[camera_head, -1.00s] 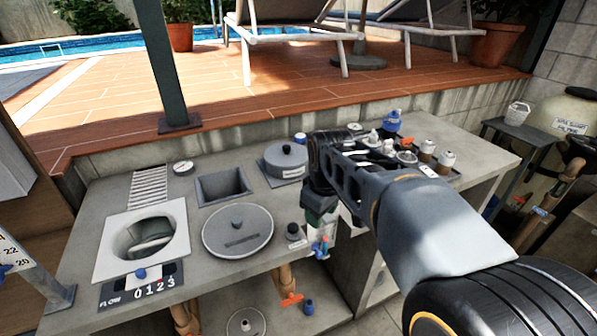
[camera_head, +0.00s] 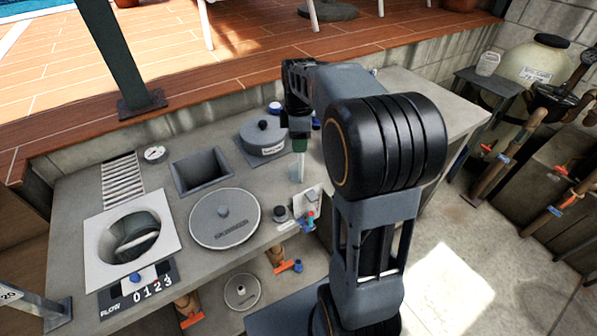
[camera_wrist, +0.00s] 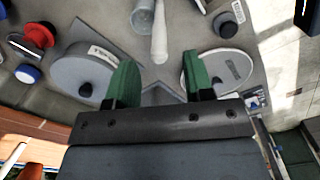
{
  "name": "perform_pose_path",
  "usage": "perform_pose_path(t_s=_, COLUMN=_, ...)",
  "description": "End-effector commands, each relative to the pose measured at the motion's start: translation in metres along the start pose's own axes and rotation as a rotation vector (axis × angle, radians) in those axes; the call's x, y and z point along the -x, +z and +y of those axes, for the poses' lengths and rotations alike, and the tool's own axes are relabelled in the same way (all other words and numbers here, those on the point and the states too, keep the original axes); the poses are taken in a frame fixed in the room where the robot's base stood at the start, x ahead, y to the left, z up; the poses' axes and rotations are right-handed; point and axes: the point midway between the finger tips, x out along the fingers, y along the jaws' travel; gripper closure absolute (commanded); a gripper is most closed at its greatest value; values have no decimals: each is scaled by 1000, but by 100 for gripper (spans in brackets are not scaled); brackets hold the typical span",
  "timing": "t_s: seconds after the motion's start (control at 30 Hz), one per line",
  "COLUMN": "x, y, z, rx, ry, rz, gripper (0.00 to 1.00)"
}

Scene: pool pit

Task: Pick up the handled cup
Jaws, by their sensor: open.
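A pale container with a raised handle (camera_head: 488,63) stands on the side table at the right in the head view. It is the only cup with a handle that I can make out. My gripper (camera_head: 299,146) points down over the counter, far to the left of it. In the wrist view its green fingers (camera_wrist: 155,68) are apart, with nothing held between them. A pale upright cylinder (camera_head: 297,172) is below the gripper. The wrist view shows a whitish cylinder (camera_wrist: 159,42) and a grey cup-like vessel (camera_wrist: 143,18) ahead of the fingers; no handle is clear on either.
A grey lidded pot (camera_head: 264,138) and a round lid (camera_head: 224,218) flank the space below the gripper. A black knob (camera_head: 281,213) is near the counter edge. Red-capped (camera_wrist: 38,35) and blue-capped (camera_wrist: 28,74) items are left in the wrist view. My arm hides much of the counter's right part.

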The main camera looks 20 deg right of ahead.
Motion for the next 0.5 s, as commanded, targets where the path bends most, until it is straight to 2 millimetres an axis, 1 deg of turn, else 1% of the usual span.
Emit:
perform_pose_path(t_s=0.17, x=-9, y=2, z=0, rx=-3, ry=-2, rz=0, gripper=52)
perform_pose_path(t_s=0.4, x=-41, y=6, z=0, rx=-6, ry=-2, rz=-1, gripper=52)
perform_pose_path(t_s=0.5, x=-50, y=6, z=0, rx=-6, ry=0, rz=0, gripper=52)
